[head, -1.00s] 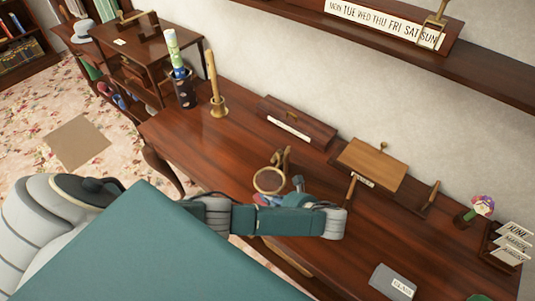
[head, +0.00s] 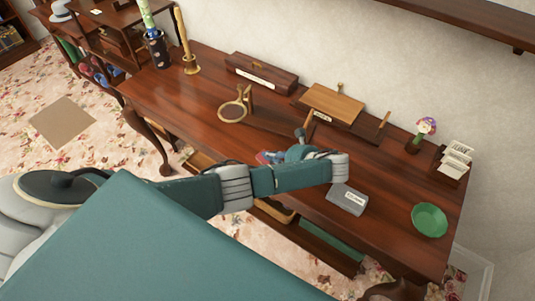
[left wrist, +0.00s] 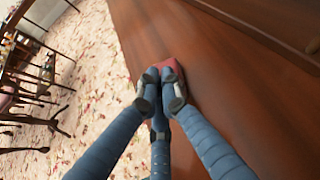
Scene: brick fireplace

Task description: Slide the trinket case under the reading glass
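The reading glass (head: 233,112) is a round brass-rimmed lens on a stand, on the desk in the head view. My left gripper (head: 272,158) is over the desk's front edge, to the right of and nearer than the reading glass, apart from it. In the left wrist view its blue fingers (left wrist: 162,84) are close together on a small red thing, which I take for the trinket case (left wrist: 172,66). The case also shows as a red patch in the head view (head: 262,158); the fingers hide most of it. My right gripper is not in view.
On the desk (head: 200,97), a long wooden box (head: 262,72) and a slanted wooden stand (head: 332,102) are at the back. A grey labelled box (head: 347,199) and a green bowl (head: 429,220) are to the right. Bare desk lies left of the reading glass.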

